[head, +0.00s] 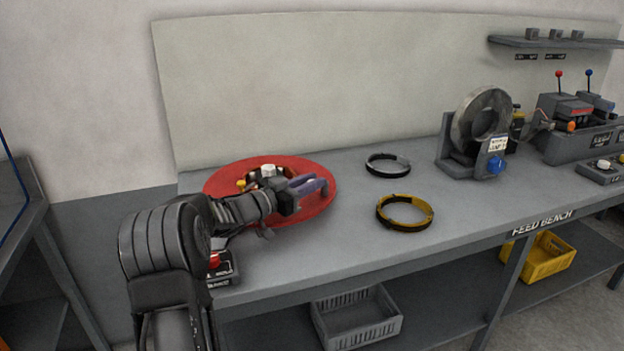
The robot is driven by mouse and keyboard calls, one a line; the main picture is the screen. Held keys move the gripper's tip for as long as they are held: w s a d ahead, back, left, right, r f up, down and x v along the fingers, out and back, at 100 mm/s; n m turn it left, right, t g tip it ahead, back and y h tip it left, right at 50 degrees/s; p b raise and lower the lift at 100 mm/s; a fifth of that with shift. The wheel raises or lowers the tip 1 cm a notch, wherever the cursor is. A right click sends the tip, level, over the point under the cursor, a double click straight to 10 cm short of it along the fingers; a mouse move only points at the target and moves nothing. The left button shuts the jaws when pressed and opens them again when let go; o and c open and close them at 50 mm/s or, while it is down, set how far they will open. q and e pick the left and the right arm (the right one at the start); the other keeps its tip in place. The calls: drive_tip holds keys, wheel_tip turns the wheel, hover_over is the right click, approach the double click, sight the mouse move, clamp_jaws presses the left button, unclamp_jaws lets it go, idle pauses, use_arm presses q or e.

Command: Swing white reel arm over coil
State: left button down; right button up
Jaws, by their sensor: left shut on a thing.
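A red round reel plate (225,183) lies at the left end of the bench. Near its middle are a white cap (268,170), a yellow piece (241,185) and some copper-brown coil, partly hidden behind my left arm. My left gripper (318,186) reaches over the plate's right side, its fingers pointing right. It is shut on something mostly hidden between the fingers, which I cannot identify. I cannot make out the full white reel arm or whether it lies over the coil. My right gripper is not in view.
A black-and-silver ring (388,163) and a yellow-and-black ring (404,211) lie on the grey bench (340,240) right of the plate. A grey machine with a large ring (480,118) stands further right. A control box (222,268) sits at the front left edge.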

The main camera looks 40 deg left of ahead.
use_arm(q)
drive_tip(key=c, duration=1.3)
unclamp_jaws()
drive_tip(key=shift+s, duration=0.1)
drive_tip(key=v, duration=0.8)
drive_tip(key=shift+d+b, duration=0.1)
drive_tip(key=shift+b, duration=0.25)
